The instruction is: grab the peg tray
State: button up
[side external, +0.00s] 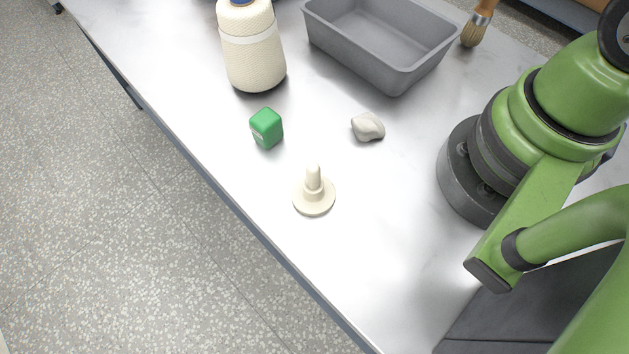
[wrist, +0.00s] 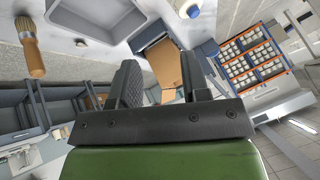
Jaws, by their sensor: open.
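The peg tray (side external: 314,202) is a small cream round dish with one upright peg at its centre. It stands on the metal table in the side view, near the table's front-left edge, with nothing touching it. I cannot make it out in the wrist view. My gripper (wrist: 160,68) shows in the wrist view with its two dark fingers apart and nothing held between them. The gripper end is out of the side view, where only my green arm shows at the right.
A green block (side external: 266,128) and a grey stone (side external: 368,127) lie behind the peg tray. A cream yarn cone (side external: 252,55), a grey bin (side external: 365,62) and a brush (side external: 477,25) stand farther back. The tabletop (side external: 370,240) around the peg tray is clear.

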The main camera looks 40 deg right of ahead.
jog(key=o, duration=0.3)
jog(key=n+g+h, duration=0.2)
jog(key=n+g, duration=0.5)
jog(key=n, duration=0.1)
send_over(313, 179)
jog(key=d, duration=0.1)
notch_tip(313, 179, down, 18)
jog(key=shift+w+d+f, duration=0.1)
jog(key=shift+w, duration=0.05)
notch_tip(313, 179, down, 4)
jog(key=shift+f, duration=0.1)
jog(key=shift+w+a+f, duration=0.1)
jog(key=shift+a+f, duration=0.05)
jog(key=shift+f, duration=1.4)
jog(key=shift+w+a+f, duration=0.1)
jog(key=shift+a+f, duration=0.05)
jog(key=shift+f, duration=1.35)
